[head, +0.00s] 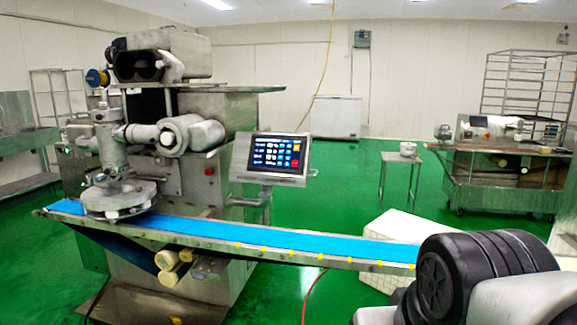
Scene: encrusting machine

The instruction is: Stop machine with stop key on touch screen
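The touch screen (277,154) is lit and sits in a tilted metal housing on the encrusting machine (205,130), above the conveyor. It shows rows of small blue and white keys, with yellow and red marks at its right side. A small red key (294,163) is at the lower right of the screen. The labels are too small to read, so I cannot tell for sure which is the stop key. Part of my arm (480,275) fills the lower right corner, well apart from the screen. My gripper is not in view.
A blue conveyor belt (270,238) runs from the machine toward my arm, below the screen. A white crate (405,228) is on the floor behind its right end. A small metal table (400,160) stands farther back. Green floor is clear between them.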

